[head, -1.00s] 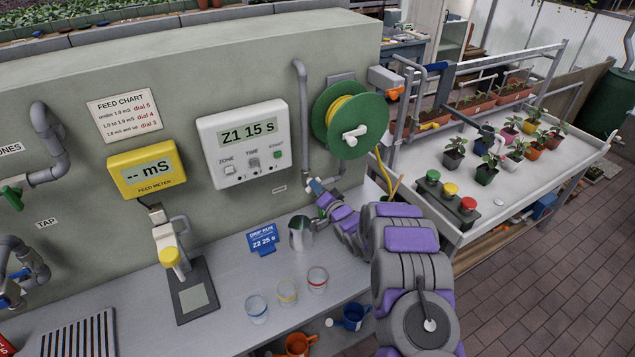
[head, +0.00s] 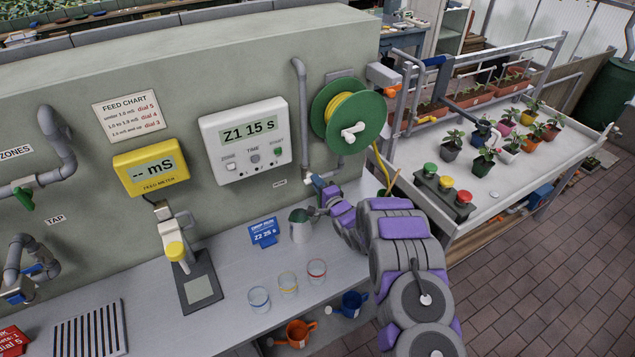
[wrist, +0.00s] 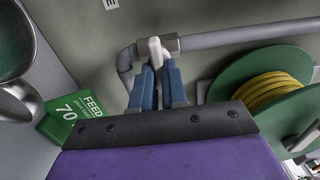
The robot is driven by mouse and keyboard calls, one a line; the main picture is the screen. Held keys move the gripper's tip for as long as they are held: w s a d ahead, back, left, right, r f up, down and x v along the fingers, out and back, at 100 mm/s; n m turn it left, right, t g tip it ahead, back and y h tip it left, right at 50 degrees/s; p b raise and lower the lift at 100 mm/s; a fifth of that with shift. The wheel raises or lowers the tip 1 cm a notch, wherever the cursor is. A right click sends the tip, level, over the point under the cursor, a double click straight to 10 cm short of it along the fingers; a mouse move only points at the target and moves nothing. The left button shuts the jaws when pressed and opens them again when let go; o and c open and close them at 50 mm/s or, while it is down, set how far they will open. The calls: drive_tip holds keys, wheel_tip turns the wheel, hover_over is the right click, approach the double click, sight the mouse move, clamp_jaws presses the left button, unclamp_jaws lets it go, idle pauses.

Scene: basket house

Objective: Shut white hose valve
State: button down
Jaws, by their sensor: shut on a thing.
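The white hose valve handle (wrist: 155,50) sits on a grey pipe fitting low on the wall, below the hose reel. In the wrist view, the blue fingers of my gripper (wrist: 160,85) are on either side of the handle, and its white tip shows above them. My gripper is shut on it. In the head view, my gripper (head: 318,182) is small and partly hidden by my wrist, at the foot of the vertical pipe (head: 300,110). The handle's exact angle is hard to tell there.
The green reel with yellow hose (head: 346,115) is just above my wrist. A metal jug (head: 300,232) stands close by on the bench, with a blue card (head: 263,232) and several clear cups (head: 288,284) nearby.

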drive_tip(key=shift+w+r, duration=0.1)
idle(0.3)
drive_tip(key=c, duration=1.2)
unclamp_jaws()
drive_tip(key=shift+o, duration=0.2)
drive_tip(key=v, duration=1.7)
drive_tip(key=shift+f, duration=0.25)
drive_tip(key=shift+a, duration=0.1)
